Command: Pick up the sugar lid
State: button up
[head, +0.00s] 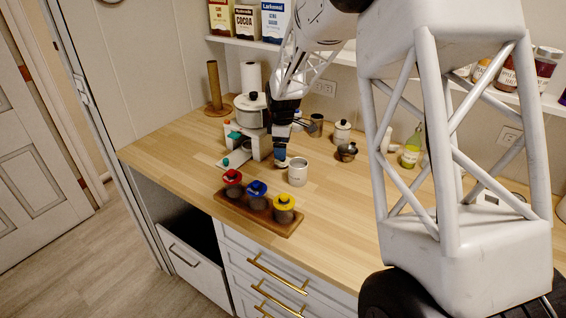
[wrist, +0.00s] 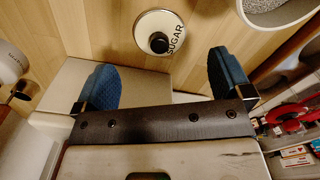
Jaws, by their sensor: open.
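The sugar lid (wrist: 158,38) is a round white lid with a black knob and the word SUGAR, lying on the wooden counter in the wrist view. My gripper (wrist: 160,72) is open, with its blue fingertips apart and nothing between them. The lid appears just beyond the fingertips, roughly centred on the gap. In the head view my gripper (head: 281,156) points down over the counter, and the lid is mostly hidden near it. A white open canister (head: 298,172) stands close beside the gripper; its rim shows in the wrist view (wrist: 272,22).
A wooden rack (head: 232,206) with red, blue and yellow topped jars stands near the front edge. A white appliance (head: 249,111) stands left of the gripper. Behind are a lidded canister (head: 342,132) and a dark pot (head: 347,152).

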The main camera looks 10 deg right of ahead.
jog(key=shift+f, duration=2.55)
jog(key=c, duration=1)
